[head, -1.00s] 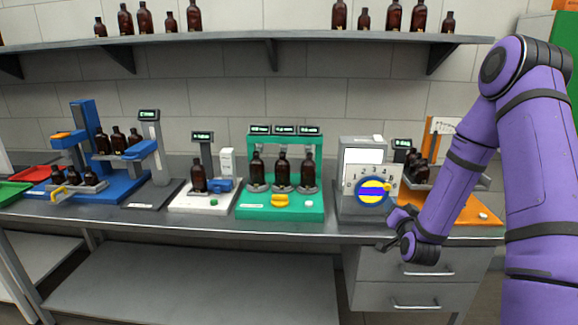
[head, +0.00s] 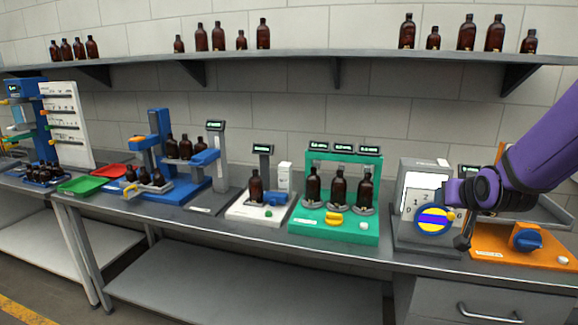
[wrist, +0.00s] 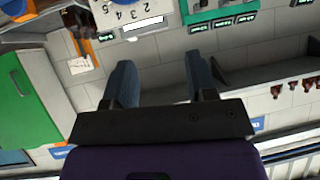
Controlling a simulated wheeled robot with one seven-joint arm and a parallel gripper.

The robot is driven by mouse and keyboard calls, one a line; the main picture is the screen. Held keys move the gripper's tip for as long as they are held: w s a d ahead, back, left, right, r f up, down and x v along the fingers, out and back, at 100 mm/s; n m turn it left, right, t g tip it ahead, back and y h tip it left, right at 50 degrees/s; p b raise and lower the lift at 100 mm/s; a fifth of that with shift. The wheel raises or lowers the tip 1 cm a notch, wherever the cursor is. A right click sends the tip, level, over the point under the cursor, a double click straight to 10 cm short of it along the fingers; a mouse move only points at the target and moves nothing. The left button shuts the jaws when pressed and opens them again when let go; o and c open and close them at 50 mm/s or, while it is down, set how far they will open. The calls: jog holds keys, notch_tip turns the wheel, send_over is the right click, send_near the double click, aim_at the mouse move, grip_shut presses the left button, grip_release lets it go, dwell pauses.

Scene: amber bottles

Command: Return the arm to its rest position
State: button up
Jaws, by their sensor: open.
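My purple arm (head: 535,160) reaches in from the right edge in the head view. My gripper shows in the wrist view (wrist: 163,90), its two blue-grey fingers apart with nothing between them. In the head view its end is near the dial station, in front of the grey box (head: 420,185) with the blue, yellow and purple dial (head: 433,219). My arm hides part of that box and of the orange station (head: 500,250) behind it. I cannot tell whether the gripper touches anything.
A green station (head: 345,228) with several amber bottles stands left of the dial. White, grey and blue stations and red and green trays (head: 80,184) stand farther left. A shelf (head: 300,60) with bottles runs above. The lower shelf (head: 240,285) is bare.

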jog(key=s+a+r+n+g, duration=0.1)
jog(key=s+a+r+g, duration=0.2)
jog(key=s, duration=1.1)
jog(key=s+a+r+n+g+y, duration=0.1)
jog(key=s+a+r+g, duration=0.2)
jog(key=s, duration=1)
notch_tip(320, 180, up, 4)
jog(key=shift+s+a+f+n, duration=0.2)
jog(key=shift+s+a+n, duration=0.15)
jog(key=shift+a, duration=0.1)
jog(key=shift+c, duration=0.3)
